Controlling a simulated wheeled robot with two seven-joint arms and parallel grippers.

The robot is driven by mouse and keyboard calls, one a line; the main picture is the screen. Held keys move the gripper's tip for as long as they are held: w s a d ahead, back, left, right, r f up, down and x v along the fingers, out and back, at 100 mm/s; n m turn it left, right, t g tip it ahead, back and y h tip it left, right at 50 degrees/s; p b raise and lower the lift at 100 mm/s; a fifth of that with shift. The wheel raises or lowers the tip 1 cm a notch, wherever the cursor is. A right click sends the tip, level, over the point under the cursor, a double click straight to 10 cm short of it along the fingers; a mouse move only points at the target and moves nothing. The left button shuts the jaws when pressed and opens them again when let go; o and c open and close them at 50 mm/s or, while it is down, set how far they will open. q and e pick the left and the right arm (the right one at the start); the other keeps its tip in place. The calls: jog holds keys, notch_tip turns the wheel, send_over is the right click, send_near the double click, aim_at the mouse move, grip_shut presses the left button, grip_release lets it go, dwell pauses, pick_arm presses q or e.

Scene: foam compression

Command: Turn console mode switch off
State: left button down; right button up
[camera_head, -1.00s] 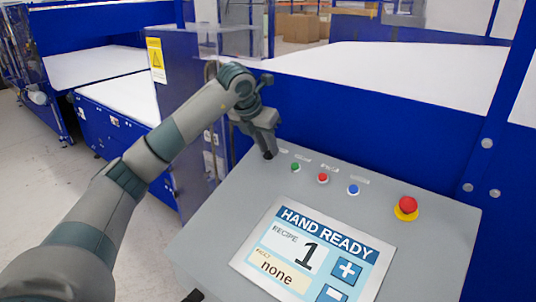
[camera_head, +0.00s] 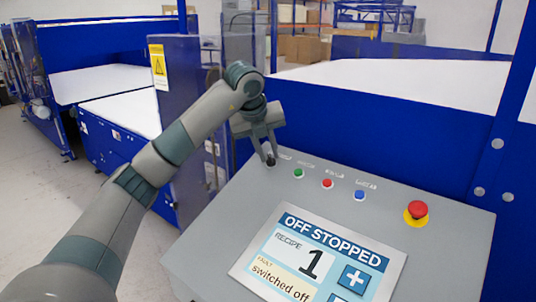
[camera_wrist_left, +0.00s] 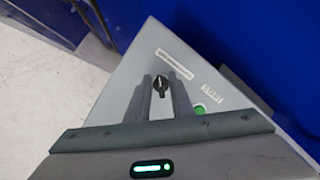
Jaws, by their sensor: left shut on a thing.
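The console (camera_head: 225,225) has a sloped grey top. The black mode switch (camera_head: 271,163) is the leftmost control on its upper edge. In the left wrist view the switch knob (camera_wrist_left: 160,82) shows between my fingertips with its pale pointer line. My left gripper (camera_head: 268,154) points down at the switch and is shut on it; the fingers (camera_wrist_left: 160,92) stand on either side of the knob. The console screen (camera_head: 318,262) reads "OFF STOPPED", recipe 1, fault "switched off". My right gripper is not in view.
Right of the switch are a green button (camera_head: 298,174), a red button (camera_head: 327,183), a blue button (camera_head: 359,195) and a red emergency stop (camera_head: 417,209) on a yellow base. Blue machine panels (camera_head: 400,130) stand behind the console. A clear guard (camera_head: 243,40) stands behind my arm.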

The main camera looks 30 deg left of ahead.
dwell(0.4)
pick_arm(q)
jog(key=c, duration=1.9)
grip_release()
jog(key=shift+s+r, duration=0.1)
jog(key=shift+r, duration=0.05)
jog(key=shift+s+r+b, duration=0.25)
jog(key=shift+r+b, duration=0.1)
jog(key=shift+r, duration=0.25)
jog(key=b+v, duration=0.1)
jog(key=v, duration=1.4)
jog(key=shift+s+r, duration=0.2)
jog(key=shift+r, duration=0.15)
jog(key=shift+f, duration=0.1)
